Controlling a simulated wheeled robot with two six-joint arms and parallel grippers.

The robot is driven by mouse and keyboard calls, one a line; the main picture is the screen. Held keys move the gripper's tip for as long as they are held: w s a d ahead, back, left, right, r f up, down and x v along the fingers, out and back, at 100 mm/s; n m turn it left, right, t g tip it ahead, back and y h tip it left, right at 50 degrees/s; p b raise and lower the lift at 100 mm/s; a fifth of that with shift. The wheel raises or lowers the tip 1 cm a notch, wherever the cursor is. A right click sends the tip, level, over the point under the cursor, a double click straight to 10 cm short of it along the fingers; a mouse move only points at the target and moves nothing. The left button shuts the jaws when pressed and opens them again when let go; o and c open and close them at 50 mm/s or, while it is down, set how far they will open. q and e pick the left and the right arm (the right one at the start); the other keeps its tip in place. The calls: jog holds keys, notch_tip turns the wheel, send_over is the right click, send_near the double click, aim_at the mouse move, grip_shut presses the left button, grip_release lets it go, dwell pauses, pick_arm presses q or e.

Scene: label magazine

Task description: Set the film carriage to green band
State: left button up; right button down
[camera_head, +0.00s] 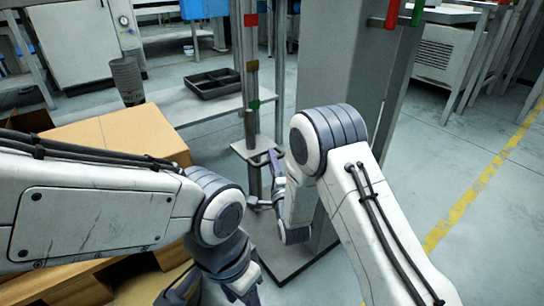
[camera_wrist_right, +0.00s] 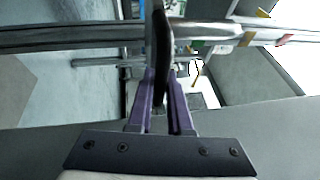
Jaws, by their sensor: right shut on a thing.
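The film carriage (camera_head: 252,150) is a grey plate on a slim upright post (camera_head: 251,88), with a dark handle at its right. The green band (camera_head: 255,104) is on the post above the plate, and red bands (camera_head: 251,20) are higher up. My right gripper (camera_head: 268,178) is at the carriage, partly hidden by its own arm. In the right wrist view its purple fingers (camera_wrist_right: 162,95) are shut on the dark handle (camera_wrist_right: 162,45). My left gripper (camera_head: 212,296) is low, cut off by the bottom edge, and its opening is unclear.
A thick grey column (camera_head: 340,60) stands just right of the post. A table with a black tray (camera_head: 213,83) is behind to the left. Cardboard boxes (camera_head: 110,135) are under and beside my left arm. The floor at the right, with a yellow line (camera_head: 480,190), is clear.

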jog(key=shift+s+f, duration=0.1)
jog(key=shift+f, duration=0.35)
jog(key=c, duration=0.8)
grip_release()
jog(key=shift+c, duration=0.2)
jog(key=shift+r, duration=0.1)
jog(key=p+v, duration=0.1)
jog(key=v, duration=0.9)
jog(key=shift+s, duration=0.2)
